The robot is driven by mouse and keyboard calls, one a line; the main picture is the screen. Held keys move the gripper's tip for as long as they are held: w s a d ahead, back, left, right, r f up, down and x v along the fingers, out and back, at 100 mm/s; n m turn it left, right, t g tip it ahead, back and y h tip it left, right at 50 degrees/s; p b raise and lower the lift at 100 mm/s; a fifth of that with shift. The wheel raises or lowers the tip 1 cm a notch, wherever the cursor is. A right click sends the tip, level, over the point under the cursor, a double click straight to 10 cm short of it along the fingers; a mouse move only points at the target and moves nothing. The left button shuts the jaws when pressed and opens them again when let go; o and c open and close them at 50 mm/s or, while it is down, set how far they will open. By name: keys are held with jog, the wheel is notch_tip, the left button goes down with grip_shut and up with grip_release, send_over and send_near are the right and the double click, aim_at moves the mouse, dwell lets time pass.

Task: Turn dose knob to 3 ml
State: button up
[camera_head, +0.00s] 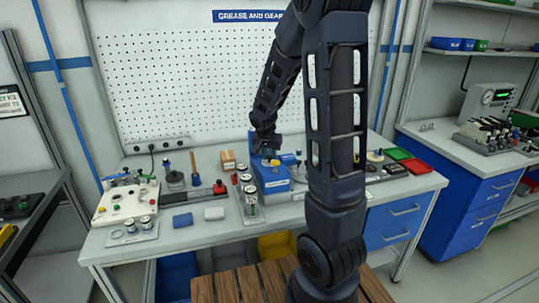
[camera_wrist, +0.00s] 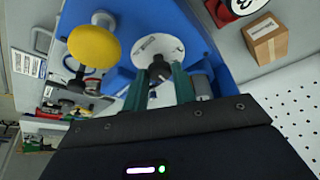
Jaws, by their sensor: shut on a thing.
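The blue dosing unit (camera_head: 272,181) stands on the bench in the head view. In the wrist view its blue face (camera_wrist: 204,45) fills the upper middle. A round white dial (camera_wrist: 158,44) with small markings sits on that face; I cannot read its scale. The dark dose knob (camera_wrist: 159,70) is at the lower part of the dial. My gripper (camera_wrist: 159,77) is shut on the knob, with a greenish finger on each side of it. In the head view my gripper (camera_head: 265,148) is at the top of the unit, its fingers too small to make out.
A yellow mushroom button (camera_wrist: 94,46) stands up beside the dial. A cardboard box (camera_wrist: 265,39) sits near the unit, by the white perforated board (camera_head: 200,85). Metal cans in a rack (camera_head: 249,203) stand left of the unit. Red and green trays (camera_head: 407,160) lie at the right.

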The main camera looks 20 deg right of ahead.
jog(key=shift+a+m+g+h, duration=0.1)
jog(key=shift+m+g+h, duration=0.25)
jog(key=shift+m, duration=0.75)
jog(key=o, duration=1)
jog(key=v, duration=1)
jog(key=shift+a+r, duration=0.2)
jog(key=shift+r, duration=0.15)
